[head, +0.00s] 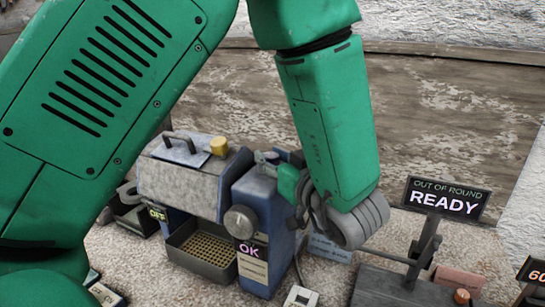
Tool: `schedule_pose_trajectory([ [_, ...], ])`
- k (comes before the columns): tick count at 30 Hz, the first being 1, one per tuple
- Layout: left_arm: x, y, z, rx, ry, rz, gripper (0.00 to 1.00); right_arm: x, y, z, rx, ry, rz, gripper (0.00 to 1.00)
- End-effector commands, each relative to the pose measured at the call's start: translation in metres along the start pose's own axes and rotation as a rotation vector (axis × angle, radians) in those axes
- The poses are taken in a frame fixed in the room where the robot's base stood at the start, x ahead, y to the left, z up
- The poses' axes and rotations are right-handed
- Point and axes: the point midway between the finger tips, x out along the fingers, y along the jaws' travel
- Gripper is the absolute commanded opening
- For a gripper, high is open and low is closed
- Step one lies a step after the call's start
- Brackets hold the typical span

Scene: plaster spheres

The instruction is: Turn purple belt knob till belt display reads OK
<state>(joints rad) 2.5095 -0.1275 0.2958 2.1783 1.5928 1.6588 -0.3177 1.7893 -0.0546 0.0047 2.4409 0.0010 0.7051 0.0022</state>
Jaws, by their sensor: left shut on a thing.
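A blue housing (264,200) stands at centre, with a display (251,249) on its front reading OK in pink-purple letters. A round grey disc (240,221) is on its front above the display. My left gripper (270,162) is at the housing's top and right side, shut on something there. Its fingers and wrist hide what they hold, presumably the belt knob; no purple knob surface shows. My right gripper is not in view.
A grey machine with a lid handle (180,142) and yellow knob (219,146) adjoins the housing, above a mesh tray (203,272). An OFF label (158,214) is at left. An OUT OF ROUND sign (446,199) reads READY at right, near an orange button (462,296).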

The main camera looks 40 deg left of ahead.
Motion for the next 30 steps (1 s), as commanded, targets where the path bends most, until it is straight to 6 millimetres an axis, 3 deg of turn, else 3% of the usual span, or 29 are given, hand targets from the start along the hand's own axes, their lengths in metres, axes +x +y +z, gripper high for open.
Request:
schedule_pose_trajectory([
  [29, -0.0025, 0.0004, 0.0048, 0.007, -0.011, 0.004, 0.0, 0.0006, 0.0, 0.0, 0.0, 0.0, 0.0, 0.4],
  [30, -0.0025, 0.0004, 0.0047, 0.007, -0.011, 0.004, 0.38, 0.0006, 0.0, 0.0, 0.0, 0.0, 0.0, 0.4],
])
